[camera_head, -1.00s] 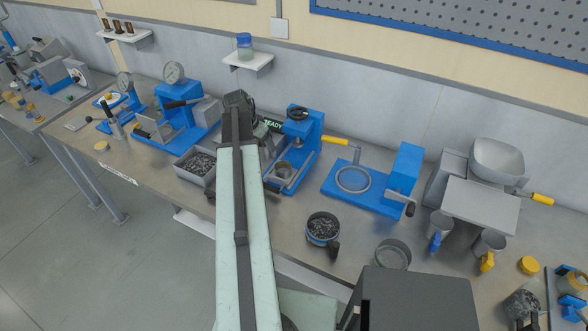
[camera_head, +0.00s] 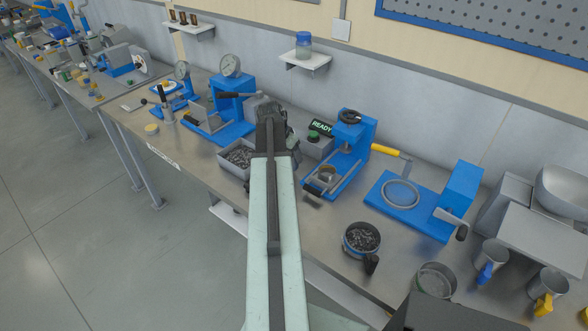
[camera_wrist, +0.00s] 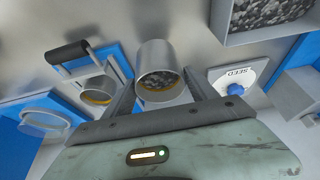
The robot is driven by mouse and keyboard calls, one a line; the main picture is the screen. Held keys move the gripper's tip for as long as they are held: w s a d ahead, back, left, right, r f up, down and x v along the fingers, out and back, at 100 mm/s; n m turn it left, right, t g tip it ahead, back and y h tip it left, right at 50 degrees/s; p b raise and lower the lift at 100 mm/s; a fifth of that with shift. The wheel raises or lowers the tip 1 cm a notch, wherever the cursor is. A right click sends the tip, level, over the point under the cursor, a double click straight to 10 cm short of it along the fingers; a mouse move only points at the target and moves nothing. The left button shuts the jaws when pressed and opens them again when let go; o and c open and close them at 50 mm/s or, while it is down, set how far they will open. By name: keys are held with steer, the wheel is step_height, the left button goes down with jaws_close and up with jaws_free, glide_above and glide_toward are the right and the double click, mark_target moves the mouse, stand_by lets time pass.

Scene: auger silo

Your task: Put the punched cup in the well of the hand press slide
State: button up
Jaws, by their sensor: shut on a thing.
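A grey metal cup (camera_wrist: 158,70) with dark grains inside is between the fingers of my gripper (camera_wrist: 158,92) in the wrist view. My gripper is shut on it; no punched holes can be made out. The blue hand press (camera_head: 346,145) is right of my arm in the head view. Its slide (camera_head: 322,184), with a black handle, extends toward the front. The round well (camera_wrist: 97,90) shows left of the held cup in the wrist view, apart from it. In the head view my arm hides the gripper and cup.
A bin of dark pellets (camera_head: 238,157) stands left of my arm, near a blue press with a gauge (camera_head: 231,105). A SEED plate (camera_wrist: 235,80) is close by the cup.

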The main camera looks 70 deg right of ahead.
step_height(320, 180, down, 4)
steer(key=b, duration=0.4)
steer(key=shift+f, duration=0.1)
steer(key=o, duration=1.7)
steer(key=shift+o, duration=0.2)
steer(key=shift+r, duration=0.2)
steer(key=p+v, duration=1.1)
steer(key=v, duration=0.1)
steer(key=shift+p, duration=0.4)
